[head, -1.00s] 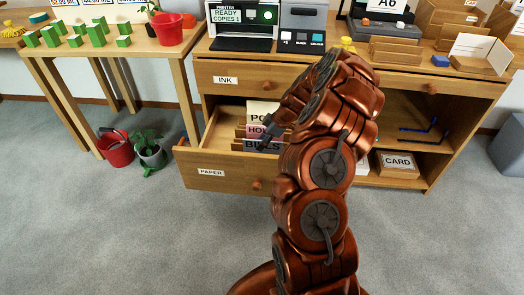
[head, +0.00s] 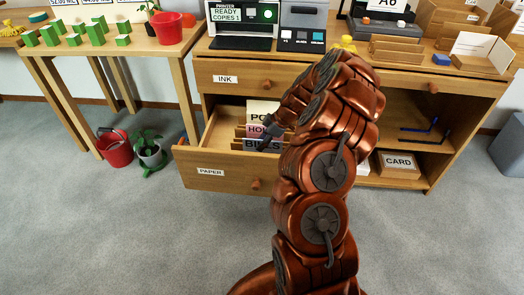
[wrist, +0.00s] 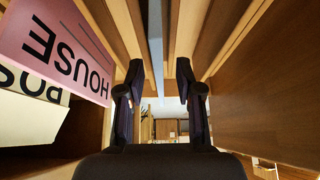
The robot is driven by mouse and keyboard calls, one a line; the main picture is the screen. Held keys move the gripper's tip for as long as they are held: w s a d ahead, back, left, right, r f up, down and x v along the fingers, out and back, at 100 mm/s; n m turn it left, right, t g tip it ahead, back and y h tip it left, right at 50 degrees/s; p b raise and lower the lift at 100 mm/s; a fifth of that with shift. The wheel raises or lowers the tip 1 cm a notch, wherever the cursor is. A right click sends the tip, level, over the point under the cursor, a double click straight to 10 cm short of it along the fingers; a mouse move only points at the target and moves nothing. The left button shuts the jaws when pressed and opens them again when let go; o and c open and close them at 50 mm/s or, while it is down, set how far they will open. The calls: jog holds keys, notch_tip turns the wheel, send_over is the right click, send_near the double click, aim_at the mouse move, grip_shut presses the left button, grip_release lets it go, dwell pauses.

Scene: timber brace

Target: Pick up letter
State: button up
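No item is clearly marked as the letter. The open drawer labelled PAPER (head: 225,178) holds upright section cards: a cream one (head: 262,108), a pink HOUSE card (head: 252,131) and a BILLS card (head: 250,144). The pink card also shows in the wrist view (wrist: 60,45), with the cream card (wrist: 25,105) below it. My gripper (head: 268,141) is at the drawer, partly hidden by my arm. In the wrist view my gripper (wrist: 158,88) has its two fingers apart. A pale upright strip (wrist: 155,35) shows beyond the gap; I cannot tell whether it is the letter.
Wooden dividers (wrist: 185,30) stand close on both sides of my fingers. The closed INK drawer (head: 340,85) is above. A printer (head: 242,22) and wooden trays (head: 395,50) are on the desk top. A CARD box (head: 398,162) sits on the lower shelf.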

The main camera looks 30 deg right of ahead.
dwell(0.3)
grip_shut()
dwell(0.3)
